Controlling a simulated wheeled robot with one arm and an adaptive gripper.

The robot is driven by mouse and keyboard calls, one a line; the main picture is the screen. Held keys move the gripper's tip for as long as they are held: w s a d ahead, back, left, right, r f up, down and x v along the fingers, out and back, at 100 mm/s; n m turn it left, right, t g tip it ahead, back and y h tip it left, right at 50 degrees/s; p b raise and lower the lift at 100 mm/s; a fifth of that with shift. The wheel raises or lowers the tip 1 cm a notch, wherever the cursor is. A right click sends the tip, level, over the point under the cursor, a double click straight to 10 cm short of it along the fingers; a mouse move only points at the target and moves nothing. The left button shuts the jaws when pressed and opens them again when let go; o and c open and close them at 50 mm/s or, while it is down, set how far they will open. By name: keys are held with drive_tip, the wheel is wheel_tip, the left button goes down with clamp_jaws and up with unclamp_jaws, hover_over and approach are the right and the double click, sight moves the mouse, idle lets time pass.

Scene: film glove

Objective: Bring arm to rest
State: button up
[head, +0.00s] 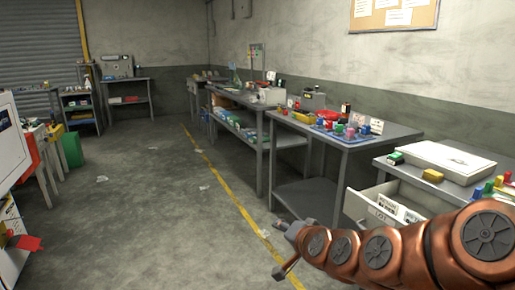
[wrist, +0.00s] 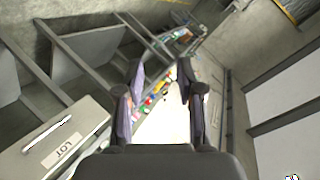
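My copper-coloured arm reaches in from the lower right of the head view, stretched towards the left. My gripper (head: 284,250) is at its end, above the floor and in front of the grey tables. In the wrist view my gripper (wrist: 161,75) has its two fingers apart, with only background between them. It holds nothing that I can see. The wrist picture is strongly tilted.
An open drawer (head: 378,213) labelled LOT sticks out close behind my arm. A white box (head: 435,160) and small coloured items lie on the table above it. More grey tables (head: 343,136) line the right wall. The floor (head: 140,225) at left centre is mostly clear.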

drive_tip(key=s+d+r+n+g+h+p, duration=0.1)
drive_tip(key=s+d+r+n+g+p, duration=0.1)
drive_tip(key=s, duration=1)
drive_tip(key=s+d+r+n+g+h+p, duration=0.2)
drive_tip(key=s+d+r+g+p, duration=0.2)
drive_tip(key=s, duration=0.9)
drive_tip(key=s+d+r+n+g+h+p, duration=0.1)
drive_tip(key=s+d+g+p, duration=0.4)
drive_tip(key=s, duration=0.8)
drive_tip(key=r+n+g+p, duration=0.1)
drive_tip(key=r+g+p, duration=0.1)
drive_tip(key=g+p, duration=0.1)
drive_tip(key=shift+s+p, duration=0.2)
drive_tip(key=shift+p, duration=0.2)
